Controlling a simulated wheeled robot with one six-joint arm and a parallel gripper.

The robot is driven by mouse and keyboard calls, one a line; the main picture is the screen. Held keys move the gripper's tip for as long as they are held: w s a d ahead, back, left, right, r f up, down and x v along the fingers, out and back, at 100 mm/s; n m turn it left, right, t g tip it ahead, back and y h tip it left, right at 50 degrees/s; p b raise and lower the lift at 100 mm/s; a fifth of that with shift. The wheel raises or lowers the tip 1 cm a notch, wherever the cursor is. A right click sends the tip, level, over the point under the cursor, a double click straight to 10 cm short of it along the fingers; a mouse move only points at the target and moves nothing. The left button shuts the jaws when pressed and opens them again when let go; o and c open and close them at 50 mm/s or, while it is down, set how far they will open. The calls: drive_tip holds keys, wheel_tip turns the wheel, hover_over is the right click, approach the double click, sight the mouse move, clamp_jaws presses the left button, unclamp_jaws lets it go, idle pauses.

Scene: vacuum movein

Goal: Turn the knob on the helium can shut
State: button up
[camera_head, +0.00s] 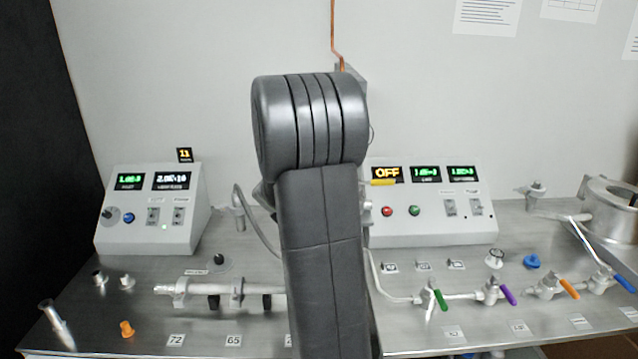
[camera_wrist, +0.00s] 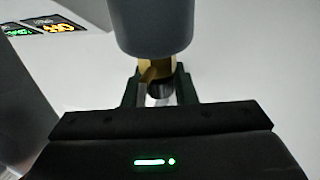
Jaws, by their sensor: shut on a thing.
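In the wrist view my gripper (camera_wrist: 160,88) has one finger on each side of a small brass-coloured piece (camera_wrist: 151,71) and is shut on it. This piece, which looks like the knob, sits right at the end of a grey cylinder (camera_wrist: 152,27), which looks like the helium can. The fingers and the cylinder hide part of the knob, and its turn angle cannot be told. In the head view my own arm covers the can, the knob and my gripper.
A control box (camera_head: 430,212) showing "OFF" stands right of my arm, another box (camera_head: 150,212) at left. Valves with green (camera_head: 440,299), purple (camera_head: 508,295) and orange (camera_head: 569,289) handles line the bench's right side. A copper tube (camera_head: 334,30) runs down the wall.

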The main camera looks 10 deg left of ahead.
drive_tip(key=shift+n+y+b, duration=0.6)
drive_tip(key=shift+y+b, duration=0.1)
drive_tip(key=shift+y, duration=0.3)
drive_tip(key=o, duration=1)
drive_tip(key=shift+c, duration=0.2)
drive_tip(key=s, duration=1.3)
drive_tip(key=shift+s+b, duration=0.4)
drive_tip(key=shift+d, duration=0.1)
